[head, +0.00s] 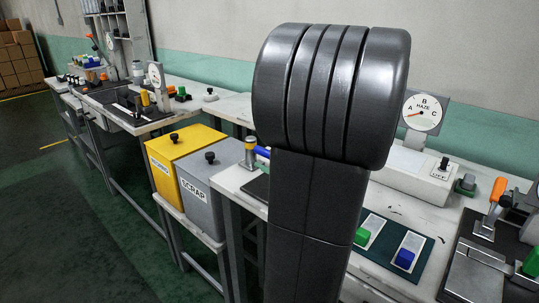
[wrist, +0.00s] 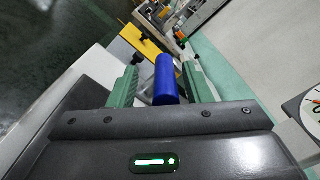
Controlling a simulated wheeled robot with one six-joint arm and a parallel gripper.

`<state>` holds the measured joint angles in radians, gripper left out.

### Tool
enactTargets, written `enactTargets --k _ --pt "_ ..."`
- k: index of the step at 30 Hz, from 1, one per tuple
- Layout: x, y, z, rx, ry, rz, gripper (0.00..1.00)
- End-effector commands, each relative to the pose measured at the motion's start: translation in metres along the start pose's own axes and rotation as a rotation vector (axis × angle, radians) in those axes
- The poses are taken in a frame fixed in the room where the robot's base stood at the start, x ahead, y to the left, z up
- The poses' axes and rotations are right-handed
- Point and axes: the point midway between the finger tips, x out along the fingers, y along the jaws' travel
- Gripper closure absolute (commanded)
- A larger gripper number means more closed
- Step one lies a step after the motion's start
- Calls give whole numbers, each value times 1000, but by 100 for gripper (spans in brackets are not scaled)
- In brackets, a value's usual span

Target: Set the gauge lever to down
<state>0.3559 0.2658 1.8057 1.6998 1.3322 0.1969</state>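My gripper (wrist: 162,85) shows in the wrist view with its two green fingers apart. A blue cylinder (wrist: 166,80), like a handle grip, stands between the fingers with a gap on each side. A blue piece also shows at the left edge of my arm in the head view (head: 262,152); the rest is hidden behind my arm. A round dial marked HAZE with A, B, C (head: 424,113) stands at the back, its needle towards A. An orange-handled lever (head: 497,190) stands upright at the right. I cannot tell for sure which lever is the gauge lever.
A yellow bin (head: 187,150) and a grey SCRAP bin (head: 214,185) stand left of my arm. A white box with a black knob (head: 418,172) and a dark panel with green and blue blocks (head: 385,245) lie to the right. Open floor is at the left.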

Motion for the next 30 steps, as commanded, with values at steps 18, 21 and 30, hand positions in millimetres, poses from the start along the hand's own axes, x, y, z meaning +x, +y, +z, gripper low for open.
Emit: enactTargets --k 18,21,30 --pt "-38 -1 -2 1 9 -5 59" --pt "-56 -1 -2 1 8 -5 59" --pt "-106 -1 0 -2 4 -5 59"
